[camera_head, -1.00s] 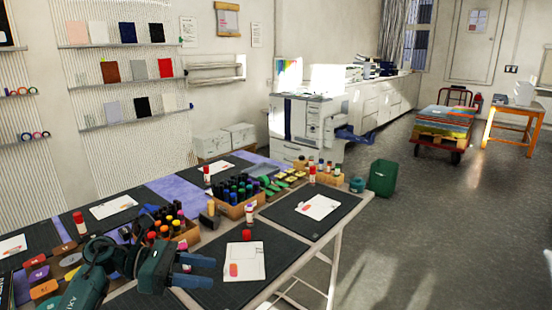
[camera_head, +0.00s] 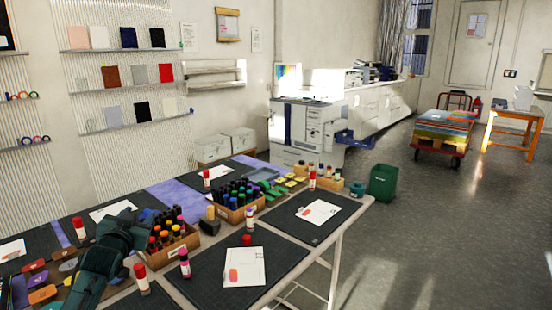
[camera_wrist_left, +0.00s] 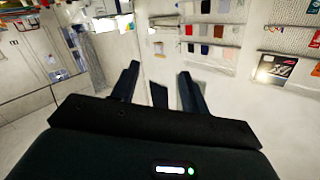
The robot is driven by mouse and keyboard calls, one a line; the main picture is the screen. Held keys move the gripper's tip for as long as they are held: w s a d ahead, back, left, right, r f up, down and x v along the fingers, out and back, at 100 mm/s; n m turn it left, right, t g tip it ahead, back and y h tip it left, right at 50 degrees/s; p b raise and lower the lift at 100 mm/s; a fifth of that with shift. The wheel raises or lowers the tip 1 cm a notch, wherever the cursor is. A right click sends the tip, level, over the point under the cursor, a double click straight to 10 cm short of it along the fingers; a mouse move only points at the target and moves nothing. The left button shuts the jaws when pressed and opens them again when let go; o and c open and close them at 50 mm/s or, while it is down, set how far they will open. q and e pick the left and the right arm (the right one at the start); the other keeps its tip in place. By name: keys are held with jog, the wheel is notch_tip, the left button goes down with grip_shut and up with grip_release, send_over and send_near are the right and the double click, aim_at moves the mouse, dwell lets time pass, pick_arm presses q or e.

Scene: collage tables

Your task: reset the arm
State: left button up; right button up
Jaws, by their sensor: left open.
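My left gripper (camera_head: 128,222) is at the lower left of the head view, above the near-left part of the collage table (camera_head: 340,243). The teal arm comes up from the bottom left, and its fingers are hard to make out there. In the left wrist view the two dark fingers (camera_wrist_left: 160,70) stand apart with nothing between them, so it is open and empty. That view looks tilted toward the wall with sample shelves. My right gripper is not in view.
A wooden box of bottles (camera_head: 172,252) is just right of the gripper, with another box (camera_head: 240,212) beyond. Black mats (camera_head: 200,285) with white cards (camera_head: 244,266) cover the table.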

pick_arm(q)
jog(key=s+d+f+g+h, duration=0.1)
jog(key=s+d+f, duration=0.3)
jog(key=s+f, duration=0.2)
jog(key=s+d+f+m+g+h, duration=0.1)
jog(key=s+d+f, duration=0.3)
jog(key=s+f, duration=0.2)
jog(key=s+d+f+g+h, duration=0.1)
jog(key=s+d+f, duration=0.4)
jog(key=s+f, duration=0.2)
jog(key=shift+f+m+g, duration=0.3)
jog(key=shift+f, duration=0.65)
jog(key=s+d+f+g+h, duration=0.1)
jog(key=s+d, duration=0.3)
jog(key=s, duration=0.6)
jog(key=s+d+f+n+g+h, duration=0.1)
jog(key=s+d+f, duration=0.2)
jog(key=s, duration=0.7)
jog(key=shift+s+d+f+g, duration=0.2)
jog(key=shift+d+f+g, duration=0.2)
jog(key=shift+d, duration=0.2)
